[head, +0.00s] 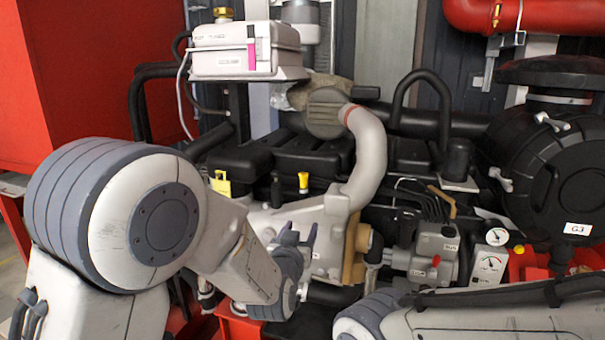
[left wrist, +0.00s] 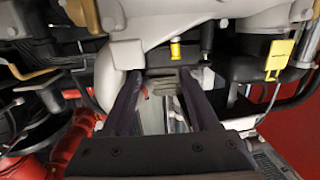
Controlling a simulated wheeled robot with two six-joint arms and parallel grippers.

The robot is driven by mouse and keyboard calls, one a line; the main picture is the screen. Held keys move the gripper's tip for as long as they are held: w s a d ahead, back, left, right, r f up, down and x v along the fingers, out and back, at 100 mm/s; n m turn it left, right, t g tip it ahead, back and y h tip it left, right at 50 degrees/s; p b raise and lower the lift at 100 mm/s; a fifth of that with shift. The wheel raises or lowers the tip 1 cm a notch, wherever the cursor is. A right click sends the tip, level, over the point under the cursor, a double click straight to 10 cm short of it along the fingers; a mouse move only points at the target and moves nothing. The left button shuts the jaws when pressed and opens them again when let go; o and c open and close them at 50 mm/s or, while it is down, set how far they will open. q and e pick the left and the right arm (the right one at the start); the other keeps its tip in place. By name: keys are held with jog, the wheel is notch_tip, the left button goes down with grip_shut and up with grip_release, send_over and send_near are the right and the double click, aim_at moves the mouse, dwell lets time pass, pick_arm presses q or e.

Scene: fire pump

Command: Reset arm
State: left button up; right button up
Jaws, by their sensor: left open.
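My left arm enters the head view from the left, and its gripper (head: 298,236) is in front of the pale engine casing (head: 325,215), left of the tan flange. The left gripper is open, with its two dark fingers apart. In the left wrist view both fingers (left wrist: 165,82) reach forward with a gap between them, and nothing is held. I cannot tell whether the fingertips touch the engine. My right arm (head: 450,312) shows only as a link at the bottom right; its gripper is out of view.
A curved grey pipe (head: 368,158) rises beside the casing. A yellow cap (head: 303,182) and a yellow tag (head: 221,184) are nearby. A grey valve block (head: 433,252) and gauges (head: 489,264) stand to the right. A red cabinet (head: 105,70) is at the left.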

pick_arm(q)
jog(key=s+d+f+m+g+h, duration=0.1)
jog(key=s+d+f+m+g, duration=0.2)
jog(key=s, duration=0.5)
jog(key=s+d+f+g+h, duration=0.1)
jog(key=s+f+g, duration=0.2)
jog(key=s+g, duration=0.35)
jog(key=s+a+f+g+y, duration=0.1)
jog(key=s+a+g, duration=0.1)
jog(key=s, duration=0.5)
jog(key=s+a+f+m+g+y, duration=0.1)
jog(key=s+a+g, duration=0.1)
jog(key=s, duration=0.6)
jog(key=s+a+f+m+g+y, duration=0.1)
jog(key=s+a+g+y, duration=0.1)
jog(key=s, duration=0.6)
jog(key=shift+a+f+g, duration=0.25)
jog(key=shift+a+g, duration=0.3)
jog(key=shift+a, duration=0.45)
